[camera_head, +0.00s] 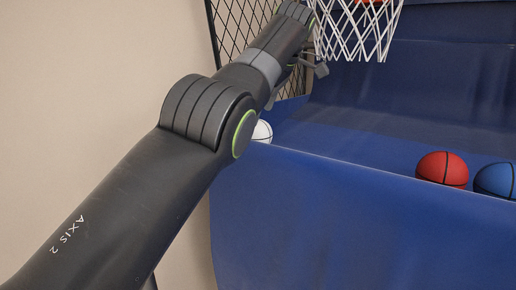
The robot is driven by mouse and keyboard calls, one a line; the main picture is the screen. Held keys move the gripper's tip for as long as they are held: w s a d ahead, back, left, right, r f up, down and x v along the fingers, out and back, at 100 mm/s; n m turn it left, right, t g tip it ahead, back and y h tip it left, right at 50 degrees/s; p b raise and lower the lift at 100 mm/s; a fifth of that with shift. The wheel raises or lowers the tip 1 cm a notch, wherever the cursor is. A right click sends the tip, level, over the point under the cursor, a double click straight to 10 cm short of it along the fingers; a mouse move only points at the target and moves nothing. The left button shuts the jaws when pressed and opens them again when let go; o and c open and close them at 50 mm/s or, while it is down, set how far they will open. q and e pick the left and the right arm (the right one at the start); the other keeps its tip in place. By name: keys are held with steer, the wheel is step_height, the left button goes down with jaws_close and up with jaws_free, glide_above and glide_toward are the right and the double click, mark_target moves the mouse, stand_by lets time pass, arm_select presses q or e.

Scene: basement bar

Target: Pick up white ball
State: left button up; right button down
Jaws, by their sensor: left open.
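The white ball (263,131) sits at the left end of the blue arcade machine, just behind its front edge. My left arm's elbow hides its left part, and the front edge hides its bottom. My left gripper (298,84) is beyond the ball, higher in the picture and to its right, below the far end of my arm. It is open, partly hidden by the arm, and nothing shows between its fingers. The ball is apart from it. My right gripper is not in view.
A red ball (442,169) and a blue ball (495,180) lie behind the front edge of the blue machine (350,225) at the right. A white net (357,30) hangs close to my gripper. A black mesh side (238,28) stands at the left.

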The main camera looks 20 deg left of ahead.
mark_target(257, 135)
arm_select(q)
steer(key=shift+b+x, duration=0.3)
steer(key=shift+x, duration=0.5)
steer(key=shift+s+a+f, duration=0.15)
steer(key=shift+s+f, duration=0.05)
steer(key=shift+s, duration=0.05)
steer(key=shift+w+f+b, duration=0.2)
steer(key=shift+f+b, duration=0.45)
steer(key=shift+f, duration=0.15)
steer(key=b+x, duration=0.2)
steer(key=x, duration=0.1)
steer(key=shift+f, duration=0.2)
steer(key=shift+w+f, duration=0.1)
steer(key=shift+f, duration=0.1)
steer(key=shift+r, duration=0.1)
steer(key=c, duration=0.7)
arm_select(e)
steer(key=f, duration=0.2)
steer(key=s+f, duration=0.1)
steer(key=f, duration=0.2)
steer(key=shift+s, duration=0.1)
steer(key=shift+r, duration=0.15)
